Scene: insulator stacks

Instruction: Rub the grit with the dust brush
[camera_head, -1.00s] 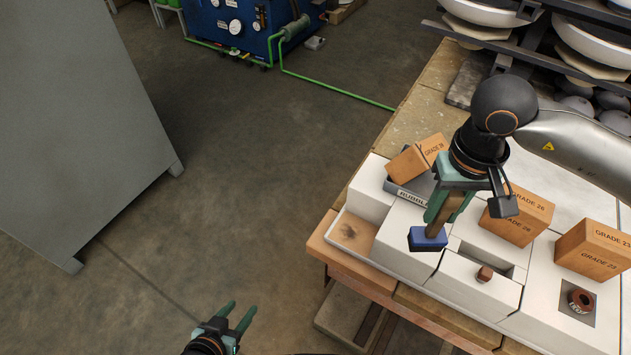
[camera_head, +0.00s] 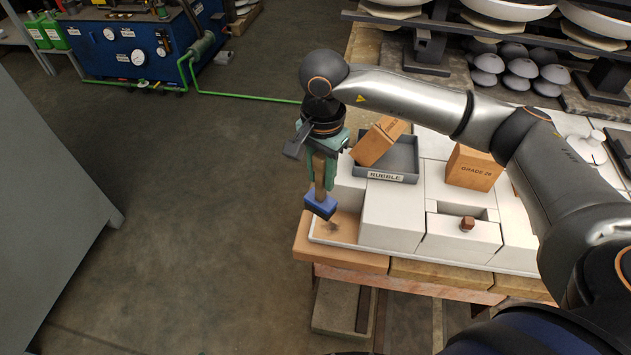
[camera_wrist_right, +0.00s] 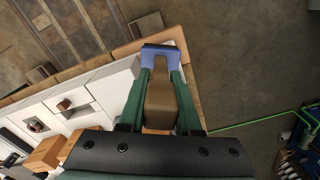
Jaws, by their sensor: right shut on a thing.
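My right gripper (camera_head: 320,180) is shut on the brown handle of the dust brush (camera_head: 321,206), whose blue head points down. The brush hangs over the left end of the table, just above or at the grit (camera_head: 331,226); I cannot tell whether they touch. The grit is a dark smudge on the tan tray surface beside the white blocks. In the right wrist view the blue brush head (camera_wrist_right: 162,57) shows beyond the green fingers (camera_wrist_right: 159,98), and the grit is hidden there. My left gripper is out of view.
A grey tray labelled RUBBLE (camera_head: 385,177) holds a tilted orange box (camera_head: 378,141). White blocks (camera_head: 392,215) fill the table to the right, with a GRADE 26 box (camera_head: 472,168) among them. Open floor (camera_head: 200,240) lies to the left.

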